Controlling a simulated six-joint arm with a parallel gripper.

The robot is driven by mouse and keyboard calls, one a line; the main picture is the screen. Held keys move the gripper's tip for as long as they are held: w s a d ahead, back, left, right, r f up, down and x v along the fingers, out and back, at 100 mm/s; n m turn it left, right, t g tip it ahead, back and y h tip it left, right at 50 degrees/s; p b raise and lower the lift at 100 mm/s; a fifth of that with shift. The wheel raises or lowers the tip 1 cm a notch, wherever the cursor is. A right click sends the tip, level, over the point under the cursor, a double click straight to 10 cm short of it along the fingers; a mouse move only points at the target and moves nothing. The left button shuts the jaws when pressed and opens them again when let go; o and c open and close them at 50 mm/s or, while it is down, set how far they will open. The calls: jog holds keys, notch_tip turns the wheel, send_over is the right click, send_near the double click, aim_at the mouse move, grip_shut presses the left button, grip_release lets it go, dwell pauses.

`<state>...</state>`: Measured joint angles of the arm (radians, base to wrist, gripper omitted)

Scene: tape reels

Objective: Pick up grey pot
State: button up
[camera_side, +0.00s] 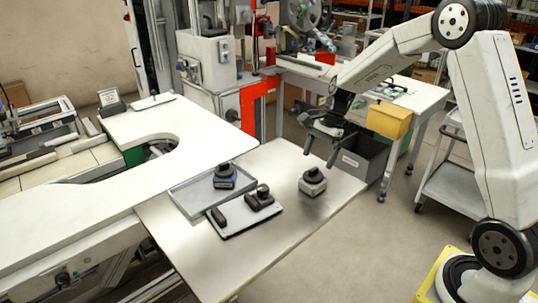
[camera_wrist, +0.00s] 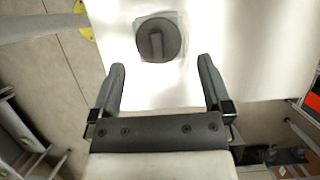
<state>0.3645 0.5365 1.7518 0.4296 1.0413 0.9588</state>
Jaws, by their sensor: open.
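The grey pot (camera_side: 313,183) stands upright on the right part of the work table, with a light grey squarish body and a black top. In the wrist view the pot (camera_wrist: 158,38) shows from above, with a dark round top and a bar-shaped knob on a pale square base. My gripper (camera_side: 320,157) hangs just above the pot in the side view, its fingers apart and empty. In the wrist view my gripper (camera_wrist: 161,64) has its two fingers spread wide, and the pot lies beyond the fingertips, roughly centred between them. They do not touch it.
A dark grey bin (camera_side: 362,163) stands behind the table's right edge. The table (camera_side: 287,232) is bare around the grey pot.

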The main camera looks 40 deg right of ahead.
aim_at(311, 177)
jog(key=shift+x, duration=1.2)
jog(key=shift+x, duration=2.55)
jog(key=shift+s+d, duration=0.1)
jog(key=shift+s, duration=0.05)
grip_shut()
